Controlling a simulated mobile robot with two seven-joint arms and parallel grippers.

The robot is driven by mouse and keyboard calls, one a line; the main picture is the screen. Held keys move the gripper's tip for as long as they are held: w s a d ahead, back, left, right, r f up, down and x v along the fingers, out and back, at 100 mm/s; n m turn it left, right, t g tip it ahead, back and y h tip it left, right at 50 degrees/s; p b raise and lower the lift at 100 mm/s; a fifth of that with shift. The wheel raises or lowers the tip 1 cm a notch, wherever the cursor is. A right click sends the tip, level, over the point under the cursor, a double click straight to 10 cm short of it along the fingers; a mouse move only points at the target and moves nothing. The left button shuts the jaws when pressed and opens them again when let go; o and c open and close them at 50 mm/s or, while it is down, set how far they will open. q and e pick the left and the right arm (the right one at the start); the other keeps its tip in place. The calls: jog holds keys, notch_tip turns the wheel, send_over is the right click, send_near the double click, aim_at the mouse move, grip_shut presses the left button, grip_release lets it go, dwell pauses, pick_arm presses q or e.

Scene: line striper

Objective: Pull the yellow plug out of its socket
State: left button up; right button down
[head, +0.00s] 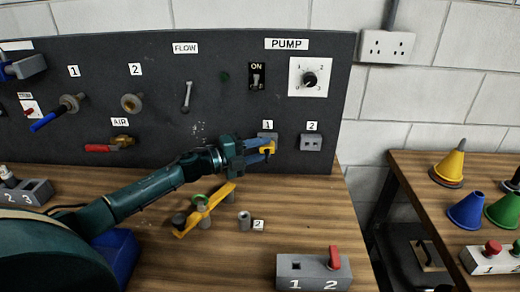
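The yellow plug (268,149) is at the pump panel's small grey socket block (266,136) under label 1. My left gripper (266,150) is at the plug, its blue fingers on either side of it. The fingers are apart with yellow showing between their tips; I cannot tell whether they press on it. The fingers hide part of the plug and the socket's opening, so how deep the plug sits is hidden. My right gripper is not in view.
Socket 2 (311,142) is just to the right on the black panel (215,110). A yellow-handled valve part (205,211) lies below my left forearm. A grey block with a red lever (313,272) is at the front. A side table (410,185) holds coloured cones.

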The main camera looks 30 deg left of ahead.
pick_arm(q)
grip_shut()
jog(key=shift+s+d, duration=0.15)
jog(key=shift+s, duration=0.05)
jog(key=shift+s+d+p, duration=0.1)
jog(key=shift+s+p, duration=0.2)
jog(key=shift+s, duration=0.05)
jog(key=shift+s+d+p, duration=0.4)
jog(key=shift+s, duration=0.4)
jog(key=shift+s+d+p, duration=0.35)
jog(key=shift+s+p, duration=0.05)
jog(key=shift+s, duration=0.4)
